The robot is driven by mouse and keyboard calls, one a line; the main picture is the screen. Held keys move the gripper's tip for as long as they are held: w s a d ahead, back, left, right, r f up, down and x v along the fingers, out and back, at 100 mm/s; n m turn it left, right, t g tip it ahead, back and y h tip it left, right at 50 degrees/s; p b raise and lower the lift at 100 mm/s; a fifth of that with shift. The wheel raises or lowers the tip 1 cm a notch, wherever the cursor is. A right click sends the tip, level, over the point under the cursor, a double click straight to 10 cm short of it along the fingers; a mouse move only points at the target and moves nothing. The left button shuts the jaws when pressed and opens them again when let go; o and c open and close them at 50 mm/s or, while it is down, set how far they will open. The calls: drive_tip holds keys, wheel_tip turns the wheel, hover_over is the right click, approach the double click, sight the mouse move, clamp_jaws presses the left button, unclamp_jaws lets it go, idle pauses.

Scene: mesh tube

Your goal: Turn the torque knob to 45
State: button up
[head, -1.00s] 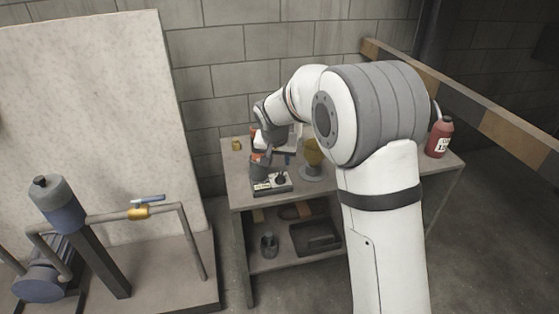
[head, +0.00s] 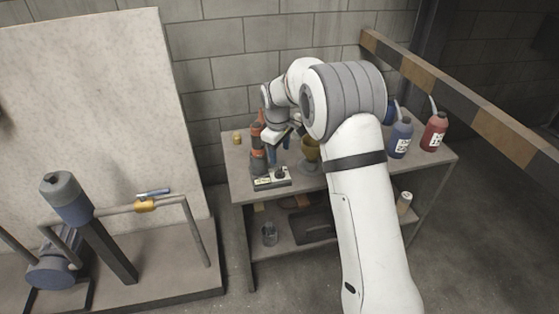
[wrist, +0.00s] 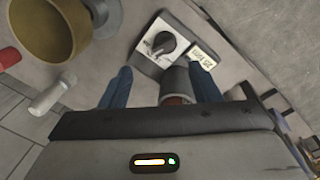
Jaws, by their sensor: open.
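The torque knob, dark with a pointer shape (wrist: 163,43), sits on a pale dial panel with a white label (wrist: 202,57). The pointer's exact setting is too small to read. In the head view the panel (head: 271,180) lies near the table's front edge, with the knob (head: 281,173) at its right. My gripper (wrist: 160,68) has two blue fingers spread apart and empty, with the knob beyond the fingertips. In the head view my gripper (head: 279,149) hangs behind the panel. A dark grey and red cylinder-like tool (wrist: 175,82) appears between the fingers; contact cannot be told.
The tool stands upright (head: 258,150) left of my gripper. A brown-yellow cup (wrist: 45,32) is close by. Blue (head: 400,138) and red (head: 434,132) bottles stand at the table's right. A striped beam (head: 480,115) runs behind at right.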

sight(280, 170)
drive_tip(key=n, duration=0.1)
drive_tip(key=n+p, duration=0.1)
drive_tip(key=n+g, duration=0.1)
drive_tip(key=n, duration=0.1)
drive_tip(key=shift+w+r+p, duration=0.15)
drive_tip(key=shift+w+p, duration=0.1)
drive_tip(key=shift+p, duration=0.05)
drive_tip(key=shift+f+n, duration=0.2)
drive_tip(key=shift+n, duration=0.6)
wheel_tip(280, 170, down, 8)
drive_tip(key=shift+r+p, duration=0.15)
drive_tip(key=shift+p, duration=0.15)
drive_tip(key=shift+c, duration=0.2)
drive_tip(key=c, duration=0.9)
drive_tip(key=shift+c, duration=0.2)
